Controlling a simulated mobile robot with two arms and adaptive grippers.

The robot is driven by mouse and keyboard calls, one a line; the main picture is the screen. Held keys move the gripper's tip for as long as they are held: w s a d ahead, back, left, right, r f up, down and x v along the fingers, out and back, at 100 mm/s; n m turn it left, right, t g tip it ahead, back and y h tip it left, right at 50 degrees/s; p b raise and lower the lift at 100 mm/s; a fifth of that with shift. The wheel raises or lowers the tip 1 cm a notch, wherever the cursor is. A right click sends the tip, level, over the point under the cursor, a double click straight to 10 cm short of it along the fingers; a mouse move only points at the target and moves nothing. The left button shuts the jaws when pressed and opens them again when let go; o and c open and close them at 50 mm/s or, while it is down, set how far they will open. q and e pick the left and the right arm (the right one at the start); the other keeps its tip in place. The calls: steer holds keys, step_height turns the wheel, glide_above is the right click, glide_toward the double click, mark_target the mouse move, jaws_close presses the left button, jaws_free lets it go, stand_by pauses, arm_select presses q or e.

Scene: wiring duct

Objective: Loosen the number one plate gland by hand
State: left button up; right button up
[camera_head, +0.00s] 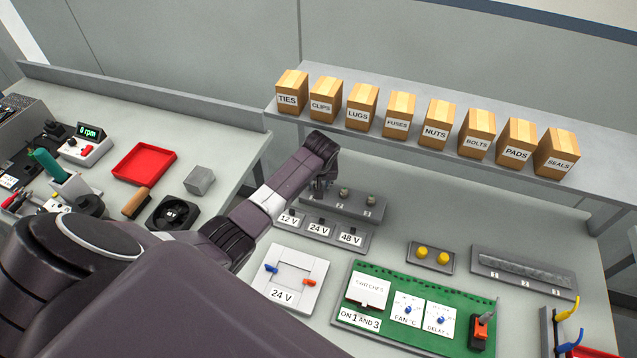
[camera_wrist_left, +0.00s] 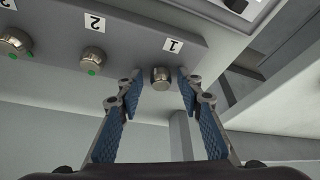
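The gland plate is a grey bar that stands behind the voltage panel in the head view (camera_head: 355,209); the left wrist view shows it upside down (camera_wrist_left: 130,42). The number one gland (camera_wrist_left: 160,78) is a metal knurled nut by the label 1. My left gripper (camera_wrist_left: 160,86) is open, with one blue-padded finger on each side of this gland and a visible gap to both. In the head view my left gripper (camera_head: 320,186) hides gland one. Gland two (camera_wrist_left: 92,61) and gland three (camera_wrist_left: 14,43) show green marks. My right gripper is not in view.
A panel labelled 12 V, 24 V and 48 V (camera_head: 319,235) lies just in front of the plate. A shelf (camera_head: 388,97) with several labelled boxes is above and behind. A 24 V switch panel (camera_head: 289,277) and a green board (camera_head: 383,327) lie nearer.

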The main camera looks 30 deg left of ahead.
arm_select(q)
steer(key=m, duration=0.1)
steer(key=m+h, duration=0.1)
steer(key=m, duration=0.2)
steer(key=shift+s+a+m+t+h, duration=0.1)
steer(key=shift+a+m+t+h, duration=0.2)
steer(key=shift+t, duration=0.1)
steer(key=m+h, duration=0.1)
steer(key=m, duration=0.3)
steer(key=shift+m+h+b, duration=0.4)
jaws_close()
